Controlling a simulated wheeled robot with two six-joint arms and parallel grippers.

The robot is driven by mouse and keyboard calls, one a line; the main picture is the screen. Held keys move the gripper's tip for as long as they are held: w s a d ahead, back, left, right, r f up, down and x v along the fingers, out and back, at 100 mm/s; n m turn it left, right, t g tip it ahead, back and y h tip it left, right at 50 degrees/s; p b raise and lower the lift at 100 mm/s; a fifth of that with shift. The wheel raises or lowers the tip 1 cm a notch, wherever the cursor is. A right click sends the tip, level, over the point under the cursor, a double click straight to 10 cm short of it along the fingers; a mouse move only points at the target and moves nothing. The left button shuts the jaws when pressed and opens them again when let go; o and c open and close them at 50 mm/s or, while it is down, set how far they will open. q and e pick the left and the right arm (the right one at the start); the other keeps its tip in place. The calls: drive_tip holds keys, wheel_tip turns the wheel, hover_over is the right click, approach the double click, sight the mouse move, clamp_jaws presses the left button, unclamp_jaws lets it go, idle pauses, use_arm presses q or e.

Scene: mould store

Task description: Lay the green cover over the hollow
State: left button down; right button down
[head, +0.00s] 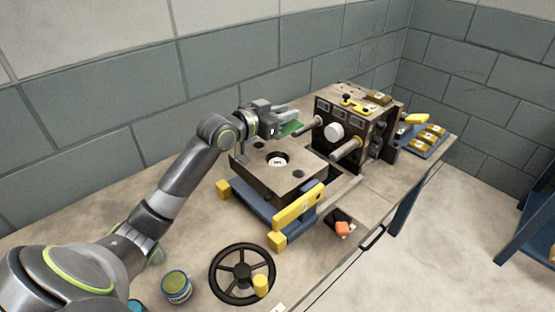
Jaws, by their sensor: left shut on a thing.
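My left gripper (284,117) is shut on the green cover (291,129), a thin green piece showing just below and beside the fingers. The cover is partly hidden by the gripper. The hollow (278,160) is a round dark recess with a small white label in it, in the top of a brown block (305,178). The hollow is uncovered. The gripper and cover are at the far side of the block, beyond the hollow in the picture. My right gripper is out of view.
The block rests on a blue base with yellow ends (297,207). A dark machine (352,128) with rods and a white knob stands right of it. A black handwheel (241,270) and a round tin (176,286) are in front. A blue tray with yellow-brown pieces (423,143) lies far right.

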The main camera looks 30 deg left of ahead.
use_arm(q)
drive_tip(key=shift+a+f, duration=0.15)
drive_tip(key=shift+f, duration=0.2)
wheel_tip(320, 180, down, 9)
drive_tip(key=shift+w+f, duration=0.1)
drive_tip(key=shift+b, duration=0.35)
drive_tip(key=shift+f+b, duration=0.4)
drive_tip(key=shift+f, duration=0.05)
drive_tip(key=c, duration=1.2)
unclamp_jaws()
